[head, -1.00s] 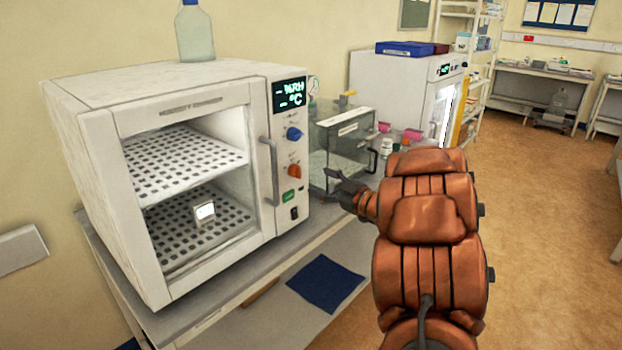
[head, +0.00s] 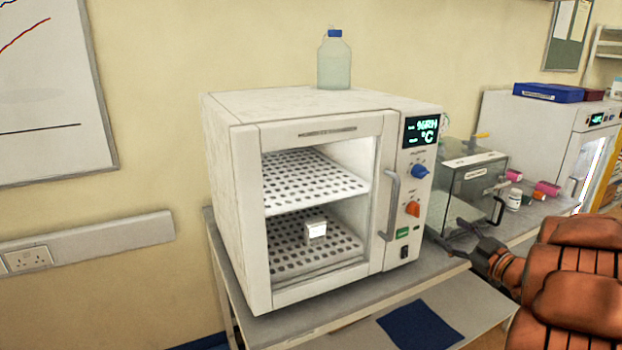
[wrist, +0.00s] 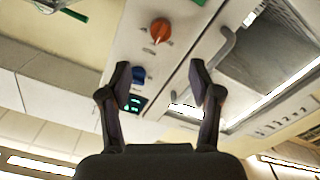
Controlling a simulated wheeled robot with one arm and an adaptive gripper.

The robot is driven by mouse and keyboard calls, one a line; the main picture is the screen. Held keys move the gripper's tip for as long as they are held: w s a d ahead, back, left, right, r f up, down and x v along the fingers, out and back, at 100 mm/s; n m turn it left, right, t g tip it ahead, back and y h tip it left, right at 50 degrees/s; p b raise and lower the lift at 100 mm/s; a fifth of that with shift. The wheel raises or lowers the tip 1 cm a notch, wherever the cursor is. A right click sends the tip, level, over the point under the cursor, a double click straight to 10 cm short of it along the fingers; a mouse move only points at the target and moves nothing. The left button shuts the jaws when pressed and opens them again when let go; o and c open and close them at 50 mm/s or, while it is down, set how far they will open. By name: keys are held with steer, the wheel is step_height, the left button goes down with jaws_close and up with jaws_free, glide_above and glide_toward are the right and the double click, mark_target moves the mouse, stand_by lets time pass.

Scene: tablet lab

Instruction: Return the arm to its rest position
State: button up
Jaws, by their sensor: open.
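My gripper (head: 468,238) is at the right in the head view, in front of the bench and just right of the white chamber (head: 228,180). In the wrist view my gripper (wrist: 160,85) shows two dark fingers spread apart with nothing between them. My orange arm (head: 575,275) fills the lower right of the head view. The chamber's front with its orange knob (wrist: 160,31), blue knob and door handle shows beyond the fingers in the wrist view.
A clear glass box (head: 470,185) stands right of the chamber, close to my gripper. Pink-capped items and a white jar (head: 514,199) stand farther right. A bottle (head: 334,65) is on the chamber. A blue mat (head: 420,325) lies on the lower shelf.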

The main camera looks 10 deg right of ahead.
steer(key=s+a+f+m+g+h, duration=0.1)
steer(key=s+a+f+m+g, duration=0.1)
steer(key=s+a+g, duration=0.4)
steer(key=s+a+f+m+g+h, duration=0.1)
steer(key=s+a+f+m+g, duration=0.2)
steer(key=s+a+g, duration=0.4)
steer(key=s+a+f+m+g+h, duration=0.2)
steer(key=s+a+g, duration=0.4)
steer(key=s+a, duration=1.2)
steer(key=s+m, duration=0.1)
steer(key=s, duration=0.4)
steer(key=shift+a+f+m, duration=0.15)
steer(key=shift+f+m, duration=0.15)
